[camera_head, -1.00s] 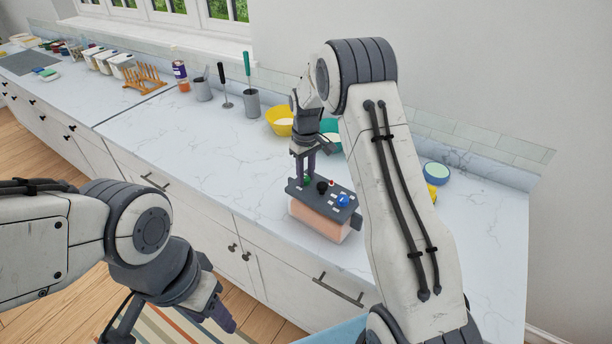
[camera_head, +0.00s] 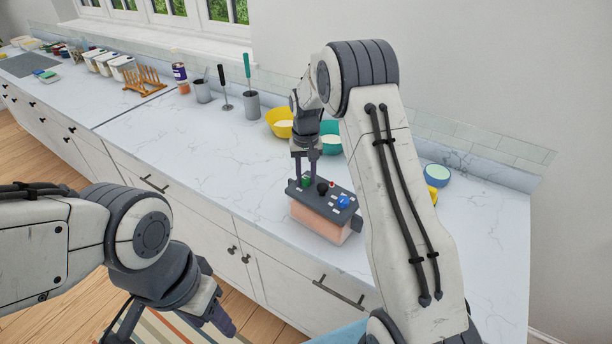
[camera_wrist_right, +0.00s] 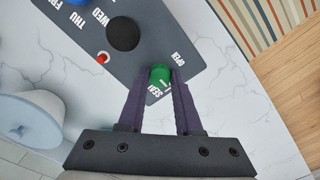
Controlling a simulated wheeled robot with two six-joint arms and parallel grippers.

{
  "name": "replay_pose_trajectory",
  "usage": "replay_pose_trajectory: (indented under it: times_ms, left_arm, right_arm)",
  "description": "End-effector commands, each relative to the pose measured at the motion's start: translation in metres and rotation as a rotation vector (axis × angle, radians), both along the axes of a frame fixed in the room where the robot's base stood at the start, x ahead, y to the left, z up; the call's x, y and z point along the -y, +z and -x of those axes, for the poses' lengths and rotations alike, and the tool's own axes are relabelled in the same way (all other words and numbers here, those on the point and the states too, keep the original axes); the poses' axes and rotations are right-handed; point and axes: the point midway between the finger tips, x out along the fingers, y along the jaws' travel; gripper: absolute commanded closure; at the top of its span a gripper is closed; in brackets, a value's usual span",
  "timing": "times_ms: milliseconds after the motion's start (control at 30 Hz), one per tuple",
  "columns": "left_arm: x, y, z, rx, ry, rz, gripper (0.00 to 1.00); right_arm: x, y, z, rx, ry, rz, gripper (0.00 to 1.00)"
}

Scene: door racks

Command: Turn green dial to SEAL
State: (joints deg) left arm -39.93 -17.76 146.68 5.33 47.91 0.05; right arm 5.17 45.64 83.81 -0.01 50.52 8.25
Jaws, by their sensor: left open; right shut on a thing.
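The green dial (camera_head: 306,182) sits at the left end of the dark top panel (camera_head: 325,191) of a box with a pinkish body. In the right wrist view the green dial (camera_wrist_right: 160,74) lies between the two purple fingertips of my right gripper (camera_wrist_right: 158,84), which is shut on it. The word SEAL is printed beside the dial near the left finger, and OPEN beyond the right finger. Where the dial points is not clear. In the head view my right gripper (camera_head: 305,174) reaches down from above. My left gripper (camera_head: 172,330) is open and empty, low at left, partly cut off.
The panel also carries a black knob (camera_head: 322,187), a small red button (camera_head: 332,184) and a blue dial (camera_head: 343,201). A yellow bowl (camera_head: 280,121) and a teal bowl (camera_head: 331,138) stand behind the box. The counter left of the box is clear.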

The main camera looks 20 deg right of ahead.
Motion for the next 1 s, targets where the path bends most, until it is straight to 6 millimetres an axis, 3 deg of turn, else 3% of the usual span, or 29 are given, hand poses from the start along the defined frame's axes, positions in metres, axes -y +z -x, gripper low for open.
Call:
replay_pose_trajectory:
  times_ms: [367,400,467,500,833,1000]
  left_arm:
    - [0.000,0.000,0.000,0.000,0.000,0.000,0.50]
    - [0.000,0.000,0.000,0.000,0.000,0.000,0.50]
    - [0.000,0.000,0.000,0.000,0.000,0.000,0.50]
    - [0.000,0.000,0.000,0.000,0.000,0.000,0.50]
    - [0.000,-0.001,0.000,0.000,0.000,0.000,0.50]
    - [0.000,-0.010,0.000,0.000,0.001,0.000,0.50]
  right_arm:
    - [0.000,0.001,0.000,0.001,-0.005,-0.001,1.00]
    - [0.000,0.001,0.000,0.001,-0.005,-0.001,0.63]
    - [0.000,0.001,0.000,0.001,-0.005,-0.001,0.40]
    - [0.000,0.001,0.000,0.001,-0.005,-0.001,0.36]
    - [0.000,0.002,0.000,0.001,-0.004,0.000,0.36]
    - [0.000,0.022,-0.001,0.006,-0.004,0.000,0.36]
